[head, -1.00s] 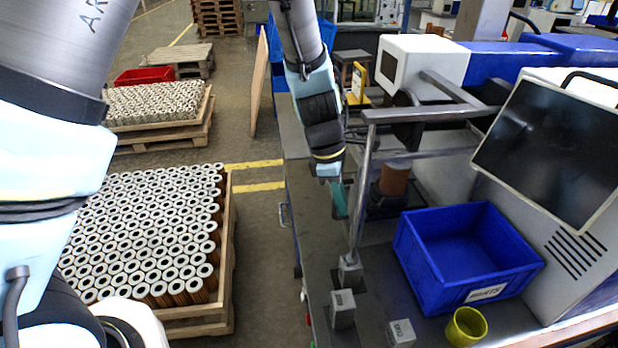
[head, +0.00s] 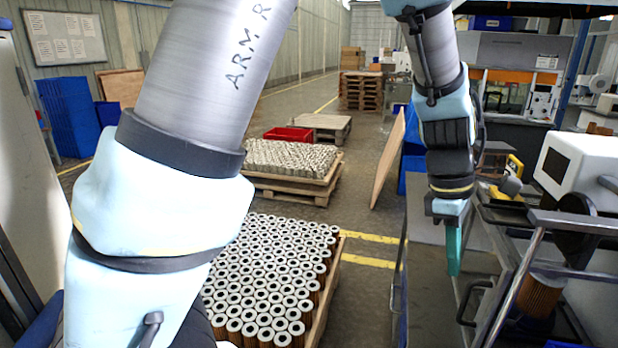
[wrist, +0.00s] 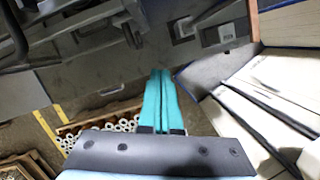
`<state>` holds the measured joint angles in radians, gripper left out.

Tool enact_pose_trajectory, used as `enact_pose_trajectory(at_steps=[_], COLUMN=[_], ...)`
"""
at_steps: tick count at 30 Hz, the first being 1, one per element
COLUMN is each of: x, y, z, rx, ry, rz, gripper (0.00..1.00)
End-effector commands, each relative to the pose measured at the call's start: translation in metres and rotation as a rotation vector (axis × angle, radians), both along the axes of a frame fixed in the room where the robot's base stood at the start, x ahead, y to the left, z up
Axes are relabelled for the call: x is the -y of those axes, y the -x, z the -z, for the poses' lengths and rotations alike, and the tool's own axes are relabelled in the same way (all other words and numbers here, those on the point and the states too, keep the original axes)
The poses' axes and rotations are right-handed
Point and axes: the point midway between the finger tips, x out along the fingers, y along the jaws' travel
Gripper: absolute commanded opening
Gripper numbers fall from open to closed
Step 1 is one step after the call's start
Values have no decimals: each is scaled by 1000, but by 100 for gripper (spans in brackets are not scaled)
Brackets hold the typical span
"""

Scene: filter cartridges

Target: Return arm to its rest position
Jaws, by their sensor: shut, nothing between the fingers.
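My gripper (head: 453,250) hangs pointing down at the end of my arm, right of centre in the head view, in front of the grey workbench. Its teal fingers are together with nothing between them. In the wrist view the fingers (wrist: 160,98) lie side by side, closed, above the bench edge and the floor. A brown filter cartridge (head: 540,295) sits in the machine at the lower right of the head view, apart from my gripper.
A pallet of filter cartridges (head: 265,275) stands left of the bench, with another loaded pallet (head: 290,160) and a red crate (head: 288,134) behind. A white machine housing (head: 580,170) and metal rail (head: 570,222) are close on the right. Floor (head: 370,290) lies between pallet and bench.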

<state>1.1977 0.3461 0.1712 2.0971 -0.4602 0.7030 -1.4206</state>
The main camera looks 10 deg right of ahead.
Motion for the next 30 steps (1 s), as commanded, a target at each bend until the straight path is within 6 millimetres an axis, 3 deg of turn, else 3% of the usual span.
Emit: enact_pose_trajectory(at_steps=[5,9,15,21,24,30], x=[-48,-116,-219,-313,-346,-377], y=[-48,-94,-131,-137,-132,-125], z=[5,11,20,29,32,35], rx=[64,151,262,337,356,369], ry=[17,21,-8,-65,-91,-121], rz=[72,202,411,626,715,814], gripper=[0,0,0,0,0,0])
